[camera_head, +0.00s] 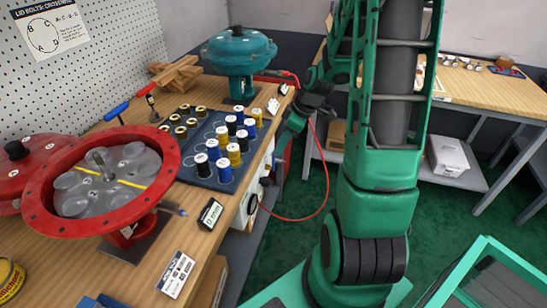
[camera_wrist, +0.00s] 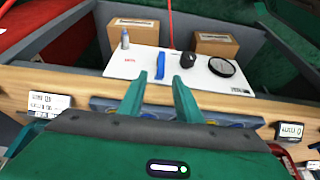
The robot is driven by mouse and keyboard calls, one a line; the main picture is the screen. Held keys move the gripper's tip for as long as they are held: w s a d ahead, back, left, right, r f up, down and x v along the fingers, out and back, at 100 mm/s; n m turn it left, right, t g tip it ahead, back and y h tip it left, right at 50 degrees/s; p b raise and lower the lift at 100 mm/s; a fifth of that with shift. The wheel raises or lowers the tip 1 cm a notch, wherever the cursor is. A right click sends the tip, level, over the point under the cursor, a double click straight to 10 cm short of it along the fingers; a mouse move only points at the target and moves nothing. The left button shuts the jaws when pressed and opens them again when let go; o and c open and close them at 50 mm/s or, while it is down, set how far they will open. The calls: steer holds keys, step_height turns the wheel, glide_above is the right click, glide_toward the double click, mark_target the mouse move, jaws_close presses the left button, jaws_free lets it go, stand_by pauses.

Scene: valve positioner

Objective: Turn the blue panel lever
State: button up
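The blue panel lever (camera_wrist: 161,66) stands upright in the picture on a white panel (camera_wrist: 143,62) in the wrist view. My gripper (camera_wrist: 159,79) is open, with its two green fingers pointing toward the panel. The lever appears in the gap between the fingertips, slightly beyond them. Nothing shows between the fingers themselves, and I cannot tell the exact distance to the lever. In the head view the panel (camera_head: 249,203) is on the bench's front side, seen edge-on.
A black knob (camera_wrist: 188,60) and a round gauge (camera_wrist: 222,67) sit right of the lever. A red hose (camera_head: 315,175) loops beside the bench. Spools on a blue tray (camera_head: 198,172) and a red flanged housing (camera_head: 60,222) occupy the wooden bench. Cardboard boxes (camera_wrist: 134,32) lie beyond the panel.

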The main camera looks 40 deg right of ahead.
mark_target(273, 167)
steer(key=x, duration=0.8)
steer(key=shift+r, duration=0.1)
steer(key=shift+c, duration=0.3)
